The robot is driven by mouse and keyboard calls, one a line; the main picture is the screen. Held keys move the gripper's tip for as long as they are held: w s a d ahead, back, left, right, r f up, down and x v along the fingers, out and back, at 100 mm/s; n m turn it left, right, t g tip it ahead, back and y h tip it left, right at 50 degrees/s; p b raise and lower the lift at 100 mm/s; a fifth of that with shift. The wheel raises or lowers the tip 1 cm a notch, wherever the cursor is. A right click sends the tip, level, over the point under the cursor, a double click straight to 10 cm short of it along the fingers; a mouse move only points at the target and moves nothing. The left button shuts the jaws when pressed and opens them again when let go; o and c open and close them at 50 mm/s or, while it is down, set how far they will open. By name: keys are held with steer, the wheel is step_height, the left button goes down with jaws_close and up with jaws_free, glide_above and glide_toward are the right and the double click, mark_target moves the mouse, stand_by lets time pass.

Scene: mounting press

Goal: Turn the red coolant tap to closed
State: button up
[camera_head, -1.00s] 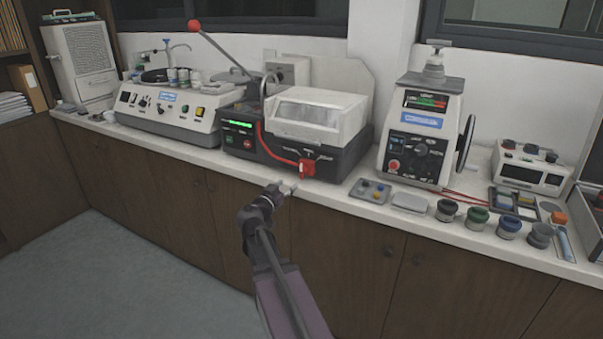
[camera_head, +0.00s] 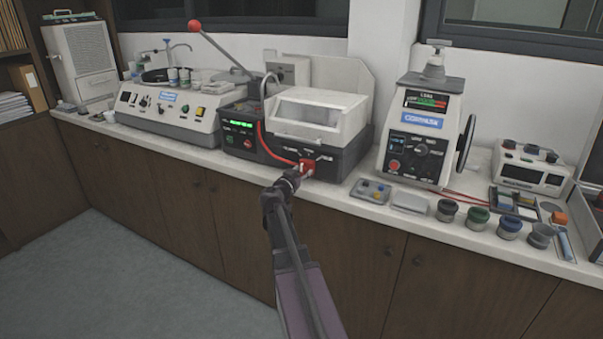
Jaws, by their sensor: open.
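The red coolant tap (camera_head: 307,163) sits low on the front of the black machine with the clear-lidded white box, near the counter's front edge. A red hose runs to it from the left. My gripper (camera_head: 300,174) is open at the tap, with its fingertips right in front of it and partly covering it. I cannot tell whether the fingers touch the tap or stand on both sides of it. The tap's exact handle angle is too small and too covered to read.
The black machine (camera_head: 345,163) has a lever with a red ball (camera_head: 194,26). A grey tray (camera_head: 371,191) and several lidded jars stand on the counter to the right. A press (camera_head: 421,130) stands behind them. The space in front of the cabinets is free.

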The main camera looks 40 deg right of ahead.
jaws_close()
steer(key=shift+n, duration=0.4)
steer(key=n, duration=0.8)
stand_by(0.4)
stand_by(0.4)
